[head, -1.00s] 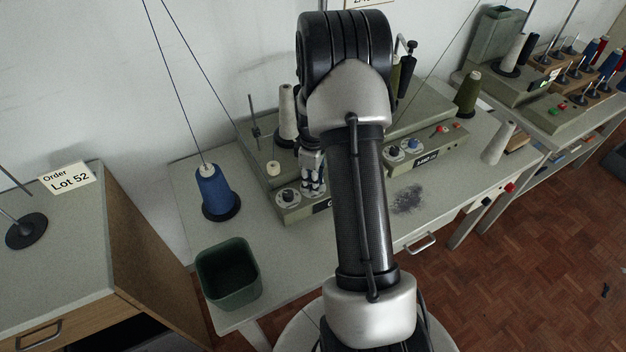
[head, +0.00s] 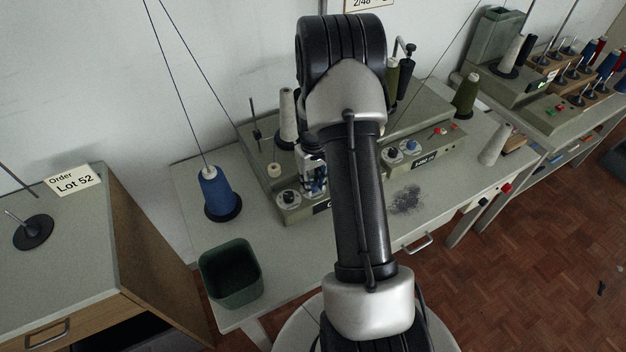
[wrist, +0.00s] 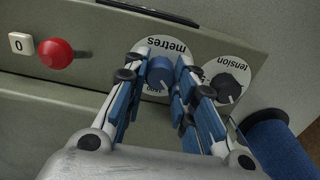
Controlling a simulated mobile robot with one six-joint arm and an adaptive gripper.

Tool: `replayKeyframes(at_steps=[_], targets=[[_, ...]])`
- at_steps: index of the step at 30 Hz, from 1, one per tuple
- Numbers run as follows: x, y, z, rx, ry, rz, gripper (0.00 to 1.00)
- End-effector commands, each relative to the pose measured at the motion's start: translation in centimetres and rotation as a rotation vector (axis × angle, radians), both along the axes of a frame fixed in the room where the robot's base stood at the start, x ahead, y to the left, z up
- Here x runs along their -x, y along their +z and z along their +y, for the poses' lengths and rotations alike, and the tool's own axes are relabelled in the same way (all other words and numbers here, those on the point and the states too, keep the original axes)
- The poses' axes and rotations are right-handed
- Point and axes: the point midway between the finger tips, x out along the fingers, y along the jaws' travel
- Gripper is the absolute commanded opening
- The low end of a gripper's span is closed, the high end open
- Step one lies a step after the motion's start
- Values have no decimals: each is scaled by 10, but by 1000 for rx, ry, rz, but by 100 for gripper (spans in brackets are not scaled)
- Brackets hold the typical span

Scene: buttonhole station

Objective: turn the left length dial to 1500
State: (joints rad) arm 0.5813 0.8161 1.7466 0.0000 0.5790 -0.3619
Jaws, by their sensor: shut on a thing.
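The left length dial is a blue knob (wrist: 160,74) on a white round plate marked "metres" (wrist: 168,45) in the wrist view. My gripper (wrist: 158,82) has its blue-padded fingers on both sides of the knob, shut on it. A pale pointer mark shows on the knob's lower side, near a partly hidden number that I cannot read for sure. In the head view my gripper (head: 313,178) is at the front of the left winding machine (head: 304,211), and my fingers mostly hide the dial.
A black tension knob (wrist: 223,86) sits close beside my fingers. The blue thread cone (head: 217,193) and green bin (head: 231,273) stand left of the machine.

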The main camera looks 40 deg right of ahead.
Motion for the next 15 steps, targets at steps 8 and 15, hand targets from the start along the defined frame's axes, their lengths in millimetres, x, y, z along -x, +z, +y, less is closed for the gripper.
replayKeyframes(at_steps=[8, 15], targets=[[0, 1, 0, 0, -261, 0, 1], [0, 1, 0, 0, -479, -1, 1]])
